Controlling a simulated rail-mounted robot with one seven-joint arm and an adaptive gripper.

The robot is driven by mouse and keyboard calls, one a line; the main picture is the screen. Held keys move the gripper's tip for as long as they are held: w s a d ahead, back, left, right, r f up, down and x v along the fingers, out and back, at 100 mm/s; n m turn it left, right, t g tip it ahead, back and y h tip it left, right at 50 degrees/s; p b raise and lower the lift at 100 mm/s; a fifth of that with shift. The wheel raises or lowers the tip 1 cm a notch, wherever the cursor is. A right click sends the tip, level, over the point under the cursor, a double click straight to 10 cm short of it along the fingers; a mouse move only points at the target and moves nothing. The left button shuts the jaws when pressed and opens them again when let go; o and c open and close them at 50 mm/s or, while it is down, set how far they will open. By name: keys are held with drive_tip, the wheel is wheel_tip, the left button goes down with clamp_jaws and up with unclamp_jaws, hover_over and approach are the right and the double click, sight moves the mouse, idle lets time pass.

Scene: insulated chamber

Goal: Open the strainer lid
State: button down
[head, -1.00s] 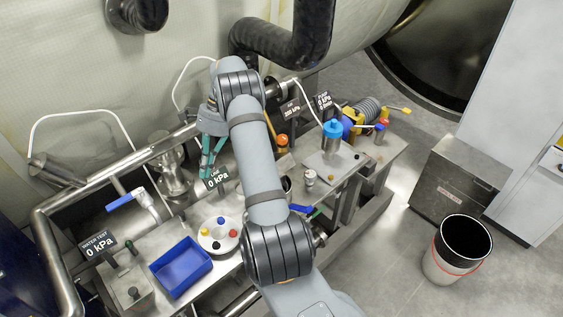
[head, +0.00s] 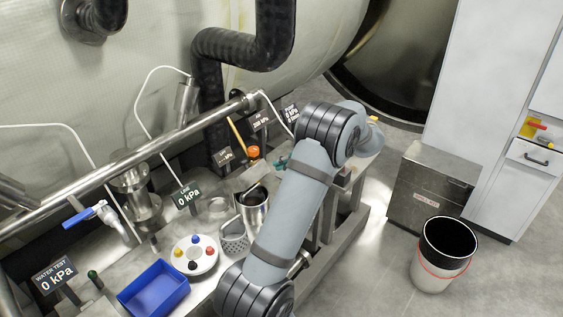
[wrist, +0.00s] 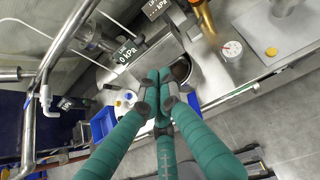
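My gripper (wrist: 159,76) has teal fingers that converge with their tips together in the wrist view; nothing is clearly seen between them. In the head view my arm hides most of it, and only a bit of teal (head: 281,163) shows. An upright metal pot (head: 255,220) with a dark mouth stands on the bench, left of my arm. A perforated strainer basket (head: 233,241) with a wire handle stands beside it. A flat round piece (head: 216,207) lies behind the basket. I cannot tell which part is the strainer lid. A dark round opening (wrist: 181,70) shows just beyond the fingertips.
A blue tray (head: 154,290) and a white disc with coloured knobs (head: 194,256) lie at the front left. A blue-handled valve (head: 88,214) and a long pipe (head: 130,160) run behind. A bin (head: 441,255) stands on the open floor at right.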

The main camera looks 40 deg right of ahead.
sight(257, 173)
drive_tip(key=x, duration=0.2)
drive_tip(key=a+p+x, duration=0.1)
drive_tip(key=x, duration=0.2)
drive_tip(key=shift+w, duration=0.35)
drive_tip(key=w, duration=0.1)
drive_tip(key=w+p, duration=0.2)
drive_tip(key=shift+a+r, duration=0.2)
drive_tip(key=shift+r, duration=0.1)
drive_tip(key=shift+w+a, duration=0.1)
drive_tip(key=shift+w, duration=0.3)
drive_tip(key=shift+a, duration=0.1)
